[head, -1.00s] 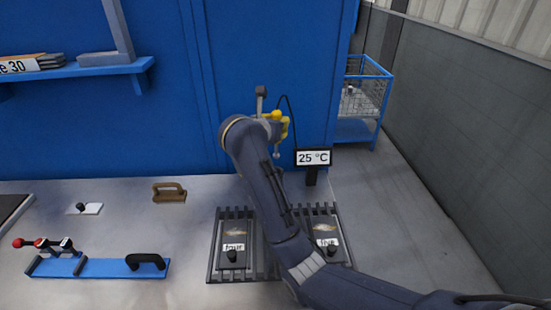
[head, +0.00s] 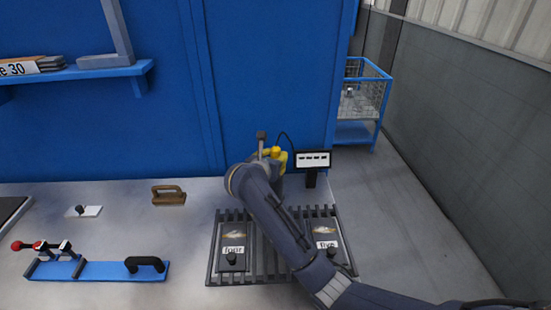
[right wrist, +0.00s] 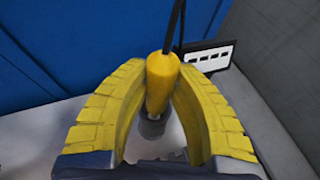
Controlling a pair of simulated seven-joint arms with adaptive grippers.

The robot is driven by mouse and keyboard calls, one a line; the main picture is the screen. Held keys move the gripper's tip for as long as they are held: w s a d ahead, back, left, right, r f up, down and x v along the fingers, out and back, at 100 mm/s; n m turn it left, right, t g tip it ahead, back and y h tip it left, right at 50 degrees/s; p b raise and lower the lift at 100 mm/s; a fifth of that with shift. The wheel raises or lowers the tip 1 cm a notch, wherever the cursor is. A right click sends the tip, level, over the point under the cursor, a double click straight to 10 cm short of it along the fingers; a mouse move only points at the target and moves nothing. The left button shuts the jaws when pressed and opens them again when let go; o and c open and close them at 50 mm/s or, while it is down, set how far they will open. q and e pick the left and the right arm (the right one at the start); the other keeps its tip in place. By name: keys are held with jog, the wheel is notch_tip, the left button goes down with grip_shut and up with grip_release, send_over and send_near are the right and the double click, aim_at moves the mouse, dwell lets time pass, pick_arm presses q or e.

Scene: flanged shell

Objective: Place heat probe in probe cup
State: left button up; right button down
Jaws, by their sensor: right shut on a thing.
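The heat probe (right wrist: 163,78) has a yellow handle and a black cable running up from its top. My right gripper (head: 278,157) is shut on the handle, which stands between its two yellow fingers in the right wrist view. The probe looks roughly upright. Directly below the handle is a grey round part (right wrist: 152,128), perhaps the probe cup; I cannot tell whether the tip is inside it or above it. In the head view my right arm hides this spot. A small display (head: 313,160) beside the gripper shows dashes. My left gripper is not in view.
A dark slatted rack (head: 270,268) under my arm holds plates marked four and five. A brown handled block (head: 168,195), a small knobbed white plate (head: 83,211) and a blue fixture (head: 110,270) lie to the left. A blue panel (head: 270,80) stands behind.

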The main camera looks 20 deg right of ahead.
jog(key=shift+f, duration=0.15)
jog(key=c, duration=1.2)
grip_release()
jog(key=shift+f, duration=0.1)
jog(key=shift+s+r, duration=0.1)
jog(key=shift+r, duration=0.1)
jog(key=shift+v, duration=3.7)
